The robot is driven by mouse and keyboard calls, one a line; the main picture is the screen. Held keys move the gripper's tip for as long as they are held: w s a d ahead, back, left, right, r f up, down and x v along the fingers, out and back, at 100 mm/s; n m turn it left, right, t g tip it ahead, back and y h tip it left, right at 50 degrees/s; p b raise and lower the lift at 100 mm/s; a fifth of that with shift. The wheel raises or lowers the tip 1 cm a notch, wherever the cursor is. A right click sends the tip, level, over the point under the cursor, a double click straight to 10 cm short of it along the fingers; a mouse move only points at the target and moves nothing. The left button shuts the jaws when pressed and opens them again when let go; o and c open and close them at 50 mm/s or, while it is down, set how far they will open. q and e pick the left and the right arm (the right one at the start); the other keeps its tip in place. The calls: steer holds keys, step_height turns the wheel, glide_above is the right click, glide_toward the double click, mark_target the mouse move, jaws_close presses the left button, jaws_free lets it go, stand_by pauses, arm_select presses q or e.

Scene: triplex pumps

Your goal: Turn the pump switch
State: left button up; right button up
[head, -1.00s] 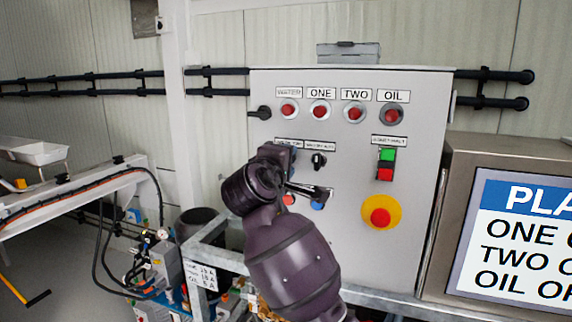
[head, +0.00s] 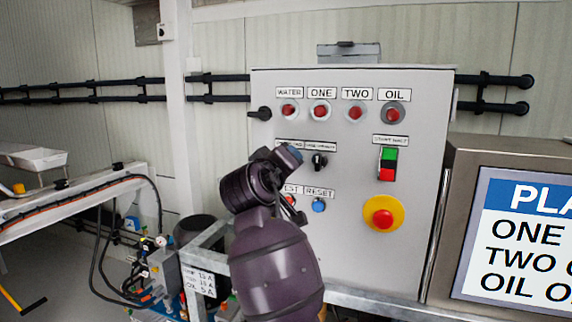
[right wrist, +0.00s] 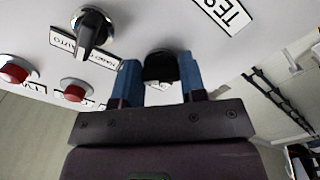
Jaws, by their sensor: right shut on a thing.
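The grey control panel (head: 345,230) faces me in the head view. My right gripper (head: 291,154) is up against its left middle part and covers the switch there. In the right wrist view, my right gripper (right wrist: 160,80) has its two blue fingers on either side of a black knob (right wrist: 160,66) and is shut on it. A second black rotary knob (head: 319,160) sits just right of my gripper in the head view, and it also shows in the right wrist view (right wrist: 93,30). The held knob's pointing direction is hidden. My left gripper is not in view.
A row of red lamps (head: 354,111) runs along the panel's top. A blue reset button (head: 318,205) is below my gripper. A green and red start-halt switch (head: 387,163) and a red emergency button (head: 383,214) are on the right. A sign screen (head: 520,240) stands further right.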

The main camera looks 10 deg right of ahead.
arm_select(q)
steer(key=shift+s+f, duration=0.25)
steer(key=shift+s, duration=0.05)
arm_select(e)
steer(key=o, duration=0.9)
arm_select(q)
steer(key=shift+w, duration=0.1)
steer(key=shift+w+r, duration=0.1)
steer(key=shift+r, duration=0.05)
